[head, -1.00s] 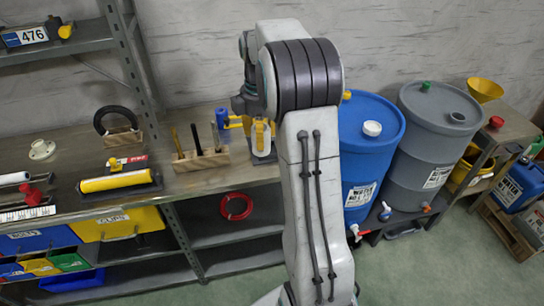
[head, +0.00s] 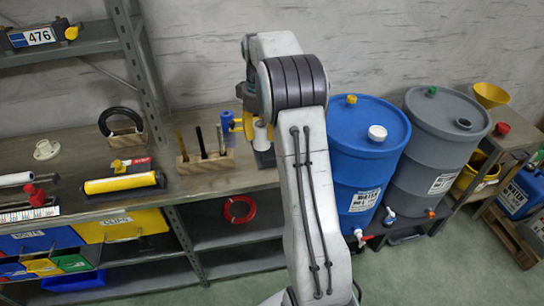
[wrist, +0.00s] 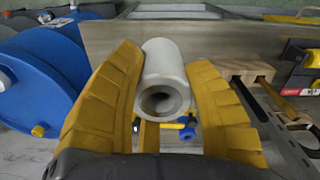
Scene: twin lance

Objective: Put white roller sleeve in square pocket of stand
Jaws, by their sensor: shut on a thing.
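The white roller sleeve (wrist: 165,75) is between the two yellow fingers of my gripper (wrist: 168,62) in the wrist view. Its open round end faces the camera. My gripper is shut on it. In the head view, the sleeve (head: 261,133) shows as a small white cylinder beside a yellow finger of my gripper (head: 249,125), partly hidden by my arm. A wooden block stand (head: 205,162) with several upright tools is just left of it on the bench. The wooden block also shows at right in the wrist view (wrist: 245,68). I cannot make out a square pocket.
A blue object (head: 227,120) is close to my gripper, left of it. A yellow roller (head: 120,183) lies farther left on the bench (head: 215,183). The blue barrel (head: 362,150) and grey barrel (head: 440,135) stand right of my arm.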

